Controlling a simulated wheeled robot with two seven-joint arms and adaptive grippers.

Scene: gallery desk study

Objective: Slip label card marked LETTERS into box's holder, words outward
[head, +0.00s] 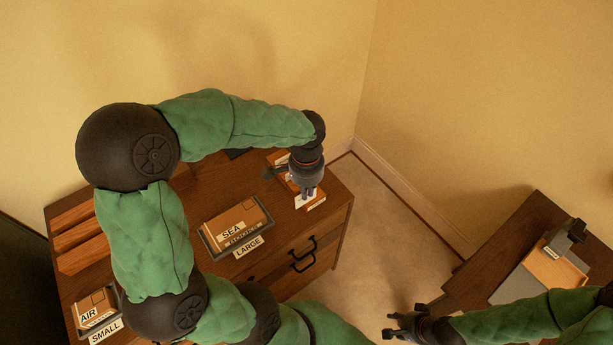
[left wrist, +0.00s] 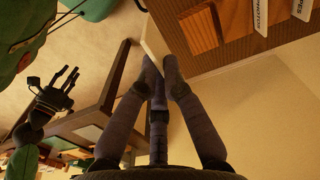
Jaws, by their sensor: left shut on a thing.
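My left gripper (head: 306,192) is over the right end of the brown desk. It is shut on a pale card (left wrist: 154,42), seen nearly edge-on between the fingertips in the left wrist view. No words can be read on that card. An orange-brown box (head: 556,267) with a small white label on its front stands on the side table at the right; whether that label sits in a holder is too small to tell. My right gripper (head: 400,327) is open and empty, left of that table, and also shows in the left wrist view (left wrist: 62,88).
Wooden card stands (left wrist: 198,30) with cards, one reading PHOTOS (left wrist: 261,14), are beside my left gripper. Open floor separates the desk (head: 175,230) and side table (head: 510,235).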

